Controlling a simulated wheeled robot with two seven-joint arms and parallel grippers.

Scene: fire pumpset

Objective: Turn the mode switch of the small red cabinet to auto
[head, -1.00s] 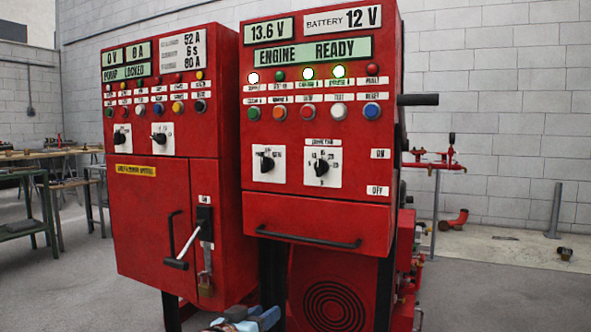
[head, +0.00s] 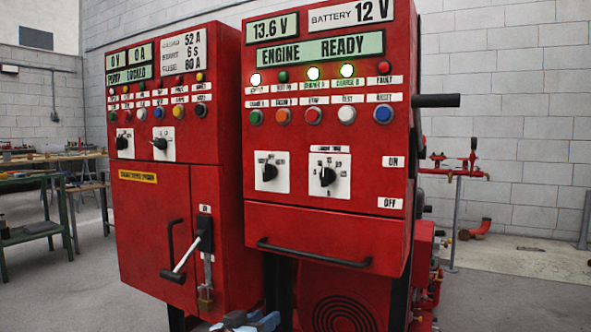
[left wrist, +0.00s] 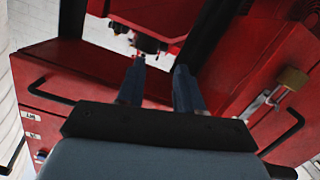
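Two red cabinets stand side by side. The right one (head: 330,225), with the "ENGINE READY" display, looks the smaller. Its panel has a black rotary switch (head: 269,172) on a white plate at left and a second dial (head: 327,176) beside it. The plate lettering is too small to read, so the switch position is unclear. My left gripper (head: 252,321) is at the bottom edge of the head view, below and apart from these switches. In the left wrist view its two fingers (left wrist: 158,72) are apart with nothing between them. My right gripper is not in view.
The left cabinet (head: 150,215) has two knobs, a lever (head: 184,260) and a padlock (head: 205,300). A bar handle (head: 315,253) sticks out below the right cabinet's switches. A black handle (head: 437,101) juts from its right side.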

